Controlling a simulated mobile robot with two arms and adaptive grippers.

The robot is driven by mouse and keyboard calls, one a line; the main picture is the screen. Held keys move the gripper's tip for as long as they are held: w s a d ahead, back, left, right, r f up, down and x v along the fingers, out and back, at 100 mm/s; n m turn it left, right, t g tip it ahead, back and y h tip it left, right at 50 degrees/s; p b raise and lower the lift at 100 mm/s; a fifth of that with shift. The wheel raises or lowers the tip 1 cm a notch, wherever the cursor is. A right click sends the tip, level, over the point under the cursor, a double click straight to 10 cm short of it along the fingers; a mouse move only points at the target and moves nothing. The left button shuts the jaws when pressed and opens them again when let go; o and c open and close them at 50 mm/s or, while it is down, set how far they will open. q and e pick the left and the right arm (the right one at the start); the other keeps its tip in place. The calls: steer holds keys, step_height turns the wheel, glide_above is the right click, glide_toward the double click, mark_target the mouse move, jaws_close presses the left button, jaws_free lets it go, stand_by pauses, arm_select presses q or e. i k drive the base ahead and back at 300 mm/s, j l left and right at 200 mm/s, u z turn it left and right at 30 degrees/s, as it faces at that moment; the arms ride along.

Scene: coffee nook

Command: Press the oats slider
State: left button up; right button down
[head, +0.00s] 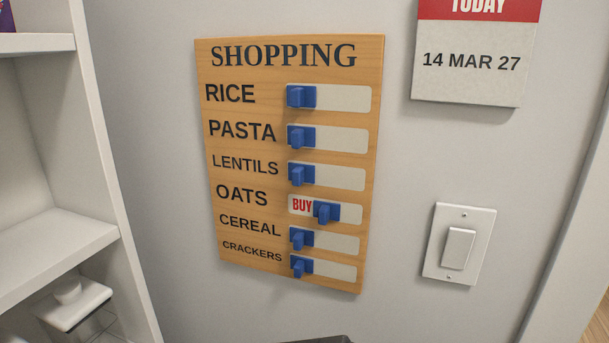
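A wooden shopping board (230,170) hangs on the wall in the head view, with rows for rice, pasta, lentils, oats, cereal and crackers. The blue oats slider (327,213) sits near the middle of its pale slot, and a red "BUY" (302,205) shows to its left. The other blue sliders, such as the lentils slider (300,174) and the cereal slider (301,238), sit at the left ends of their slots. Neither of my grippers is in view.
A white shelf unit (105,170) stands at the left, with a white-lidded container (75,302) low on it. A wall calendar (472,75) and a light switch (459,246) are to the right of the board. A dark object (320,340) shows at the bottom edge. The space before the board is clear.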

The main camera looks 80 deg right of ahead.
mark_target(325, 211)
steer(key=j+z, duration=0.1)
steer(key=z, duration=2.4)
